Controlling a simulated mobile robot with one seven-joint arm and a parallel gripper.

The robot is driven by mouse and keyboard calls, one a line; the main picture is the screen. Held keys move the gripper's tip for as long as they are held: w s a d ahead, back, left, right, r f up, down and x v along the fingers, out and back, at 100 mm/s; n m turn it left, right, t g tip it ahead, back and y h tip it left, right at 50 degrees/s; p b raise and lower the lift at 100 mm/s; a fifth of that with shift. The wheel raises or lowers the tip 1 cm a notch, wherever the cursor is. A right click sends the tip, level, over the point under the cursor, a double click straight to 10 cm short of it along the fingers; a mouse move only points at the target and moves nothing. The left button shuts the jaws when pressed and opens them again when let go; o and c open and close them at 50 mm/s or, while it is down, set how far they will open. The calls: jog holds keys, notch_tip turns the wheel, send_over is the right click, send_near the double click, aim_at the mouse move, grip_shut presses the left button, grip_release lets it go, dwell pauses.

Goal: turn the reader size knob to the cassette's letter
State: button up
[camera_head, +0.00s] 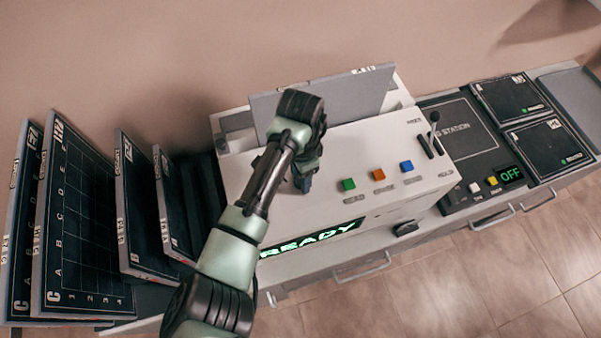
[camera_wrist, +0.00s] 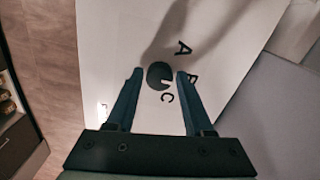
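The size knob (camera_wrist: 160,76) is a small dark disc on the reader's white top in the wrist view. It has a pale notch on its right side, facing roughly the middle letter. Letters A (camera_wrist: 183,47) and C (camera_wrist: 168,98) show beside it; the middle letter is partly behind a fingertip. My gripper (camera_wrist: 158,75) is open, its fingertips on either side of the knob; contact is not clear. In the head view my gripper (camera_head: 303,184) points down at the reader (camera_head: 338,158). A grey cassette (camera_head: 335,92) stands in the reader's back slot; its label is unreadable.
Green (camera_head: 348,184), orange (camera_head: 378,174) and blue (camera_head: 406,166) buttons lie right of my gripper, with a lever (camera_head: 434,130) beyond. The front display (camera_head: 312,240) reads READY. Several dark cassettes (camera_head: 84,215) stand at left. A station (camera_head: 462,128) at right shows OFF.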

jog(key=shift+o, duration=1.2)
jog(key=shift+r, duration=0.1)
notch_tip(320, 180, up, 13)
jog(key=b, duration=0.1)
